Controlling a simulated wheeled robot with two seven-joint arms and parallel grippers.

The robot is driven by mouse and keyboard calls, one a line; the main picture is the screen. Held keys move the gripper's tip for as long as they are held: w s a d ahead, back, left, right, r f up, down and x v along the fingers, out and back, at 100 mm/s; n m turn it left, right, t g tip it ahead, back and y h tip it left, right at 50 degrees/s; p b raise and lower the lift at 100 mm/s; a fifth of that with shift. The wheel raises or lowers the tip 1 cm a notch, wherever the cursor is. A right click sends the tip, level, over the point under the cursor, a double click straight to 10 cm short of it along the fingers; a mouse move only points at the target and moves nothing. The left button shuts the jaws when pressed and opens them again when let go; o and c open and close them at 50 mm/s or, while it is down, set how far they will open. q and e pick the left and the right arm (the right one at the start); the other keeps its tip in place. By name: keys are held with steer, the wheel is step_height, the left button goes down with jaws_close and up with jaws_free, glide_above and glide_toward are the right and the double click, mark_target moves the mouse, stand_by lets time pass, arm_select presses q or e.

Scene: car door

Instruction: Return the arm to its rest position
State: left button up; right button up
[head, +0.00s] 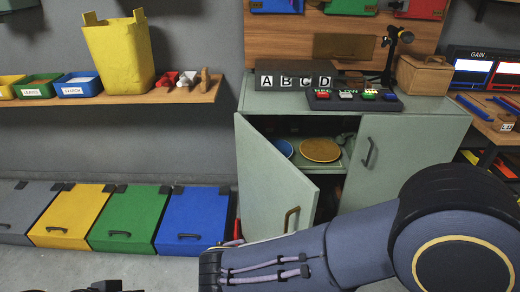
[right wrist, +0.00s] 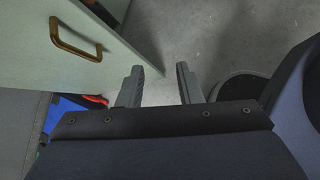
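My right arm (head: 330,255) reaches across the lower right of the head view, in front of the green-grey cabinet. My right gripper (right wrist: 160,85) shows in the right wrist view with its two fingers apart and nothing between them, over bare floor. The cabinet's left door (head: 268,185) stands open, and its brass handle (head: 291,218) is just above my forearm. In the right wrist view the handle (right wrist: 75,40) is at upper left, apart from the fingers. A dark part at the bottom left edge of the head view may be my left gripper; its fingers cannot be made out.
Inside the cabinet are a blue plate (head: 284,148) and a yellow plate (head: 319,150). The right door (head: 385,165) is shut. Grey, yellow, green and blue (head: 190,220) lidded bins line the left wall. A wooden shelf (head: 180,95) holds a yellow bin (head: 120,55) and trays.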

steer(key=s+d+r+m+y, duration=0.3)
steer(key=s+d+m+y, duration=0.3)
steer(key=m, duration=0.5)
steer(key=s+d+r+m+y, duration=0.2)
steer(key=s+d+m+y, duration=0.25)
steer(key=d+m, duration=0.6)
step_height(320, 180, up, 23)
steer(key=a+m+p, duration=0.1)
steer(key=p, duration=2.1)
steer(key=shift+w+a+r+m+t+p, duration=0.15)
steer(key=shift+w+a+m+t+p, duration=0.2)
steer(key=shift+w+t, duration=0.1)
steer(key=shift+y, duration=0.25)
steer(key=shift+c, duration=0.2)
